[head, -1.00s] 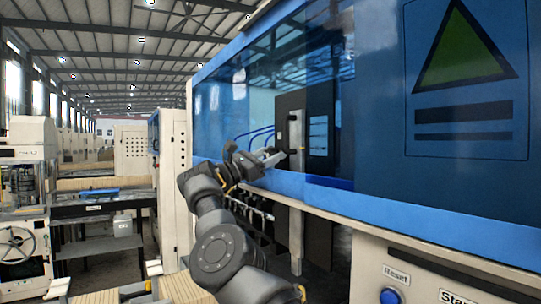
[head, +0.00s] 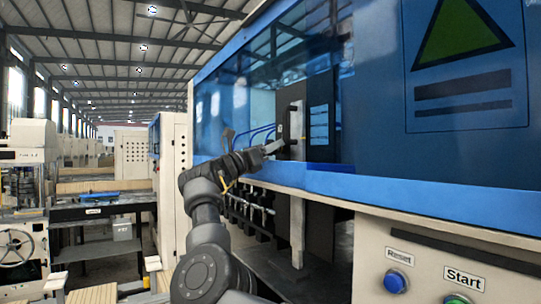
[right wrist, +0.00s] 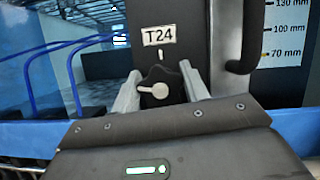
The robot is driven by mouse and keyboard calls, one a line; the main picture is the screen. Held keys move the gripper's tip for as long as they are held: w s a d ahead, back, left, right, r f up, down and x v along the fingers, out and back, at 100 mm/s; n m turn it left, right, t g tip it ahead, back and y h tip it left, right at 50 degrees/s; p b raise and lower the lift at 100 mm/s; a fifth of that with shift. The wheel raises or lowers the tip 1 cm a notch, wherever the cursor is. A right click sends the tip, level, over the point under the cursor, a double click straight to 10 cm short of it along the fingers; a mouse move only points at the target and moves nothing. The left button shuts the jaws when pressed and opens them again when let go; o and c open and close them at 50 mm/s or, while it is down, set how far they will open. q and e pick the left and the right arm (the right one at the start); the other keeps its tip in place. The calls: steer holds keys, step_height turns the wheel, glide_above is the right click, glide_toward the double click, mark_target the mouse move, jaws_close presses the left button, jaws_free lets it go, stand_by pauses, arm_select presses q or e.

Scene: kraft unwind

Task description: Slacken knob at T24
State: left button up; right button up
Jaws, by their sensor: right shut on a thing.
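The T24 label (right wrist: 158,36) is a white plate on a dark upright panel in the right wrist view. Just below it is a dark lobed knob (right wrist: 158,76) with a light, round-ended pointer (right wrist: 155,90) across its front. My right gripper (right wrist: 161,72) has one finger on each side of the knob and is shut on it. In the head view my right gripper (head: 277,146) reaches the dark panel (head: 291,116) inside the machine opening; the knob is too small to tell there. My left gripper is not in view.
A dark curved handle (right wrist: 243,45) stands right of the knob, beside a scale plate (right wrist: 283,35) with mm marks. Blue hoses (right wrist: 75,70) run on the left. A blue sill (head: 330,180) lies below the opening. Reset (head: 395,282) and Start (head: 457,299) buttons are at lower right.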

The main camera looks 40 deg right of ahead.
steer(key=shift+n+t+b, duration=0.4)
steer(key=shift+n+t, duration=0.6)
steer(key=shift+n, duration=0.8)
steer(key=o, duration=0.6)
steer(key=shift+o, duration=0.5)
steer(key=shift+d, duration=0.2)
steer(key=shift+a+f, duration=0.1)
steer(key=shift+a+f+b, duration=0.15)
steer(key=shift+a+b, duration=0.1)
steer(key=shift+b, duration=0.05)
steer(key=b+v, duration=0.4)
steer(key=v, duration=0.6)
